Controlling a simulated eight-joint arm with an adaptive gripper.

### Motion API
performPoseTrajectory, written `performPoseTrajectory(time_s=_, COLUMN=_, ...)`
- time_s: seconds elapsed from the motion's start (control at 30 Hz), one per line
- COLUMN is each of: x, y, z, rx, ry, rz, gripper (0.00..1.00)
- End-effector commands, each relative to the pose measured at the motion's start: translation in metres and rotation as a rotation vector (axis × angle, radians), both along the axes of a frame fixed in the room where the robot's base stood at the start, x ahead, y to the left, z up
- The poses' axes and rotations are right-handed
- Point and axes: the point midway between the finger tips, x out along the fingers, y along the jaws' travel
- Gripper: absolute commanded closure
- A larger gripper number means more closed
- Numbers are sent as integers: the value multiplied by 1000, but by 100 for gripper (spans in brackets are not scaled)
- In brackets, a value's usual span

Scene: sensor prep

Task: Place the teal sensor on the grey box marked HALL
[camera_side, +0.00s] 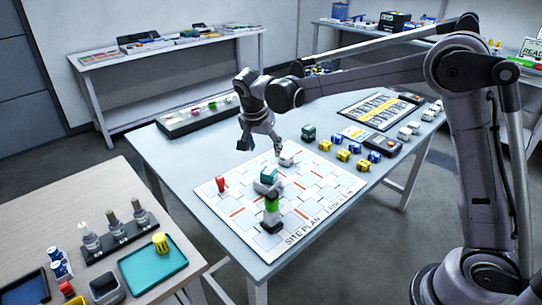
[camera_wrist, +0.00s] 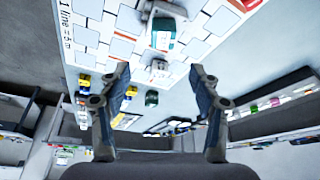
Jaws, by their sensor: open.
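A teal block (camera_side: 268,175), which looks like the teal sensor, is on the white site plan board, apparently on top of a pale grey block. In the wrist view the teal block (camera_wrist: 165,42) is above centre, beyond the fingertips. A small light grey box (camera_side: 287,159) is behind it on the board; it also shows between the fingertips in the wrist view (camera_wrist: 159,70). I cannot read HALL on any box. My gripper (camera_side: 261,146) is open and empty, above the board's back edge; both fingers (camera_wrist: 160,76) show apart in the wrist view.
A bright green and dark piece (camera_side: 271,209) stands in front of the teal block. A red piece (camera_side: 220,184) is at the board's left. A dark green box (camera_side: 308,132) and several yellow and blue blocks (camera_side: 343,155) lie behind and right. The site plan board (camera_side: 335,184) has bare room at right.

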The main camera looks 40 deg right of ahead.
Motion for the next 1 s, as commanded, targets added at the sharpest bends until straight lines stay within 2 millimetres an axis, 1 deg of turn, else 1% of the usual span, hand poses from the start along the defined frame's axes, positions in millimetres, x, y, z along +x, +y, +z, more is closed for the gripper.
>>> performPoseTrajectory(time_s=0.1, x=-24, y=-4, z=18, rx=18, ry=-1, rz=106, gripper=37)
performPoseTrajectory(time_s=0.17, x=-38, y=-6, z=27, rx=26, ry=-4, rz=177, gripper=37)
performPoseTrajectory(time_s=0.3, x=-73, y=-9, z=44, rx=39, ry=-21, rz=345, gripper=37)
performPoseTrajectory(time_s=0.5, x=-126, y=-10, z=56, rx=31, ry=-60, rz=576, gripper=37)
performPoseTrajectory(time_s=0.67, x=-167, y=-9, z=55, rx=4, ry=-100, rz=753, gripper=37)
performPoseTrajectory(time_s=0.8, x=-200, y=-8, z=47, rx=-37, ry=-142, rz=897, gripper=37)
performPoseTrajectory(time_s=0.9, x=-219, y=-6, z=38, rx=-70, ry=-169, rz=984, gripper=37)
performPoseTrajectory(time_s=1.0, x=-232, y=-4, z=31, rx=-102, ry=-190, rz=1051, gripper=37)
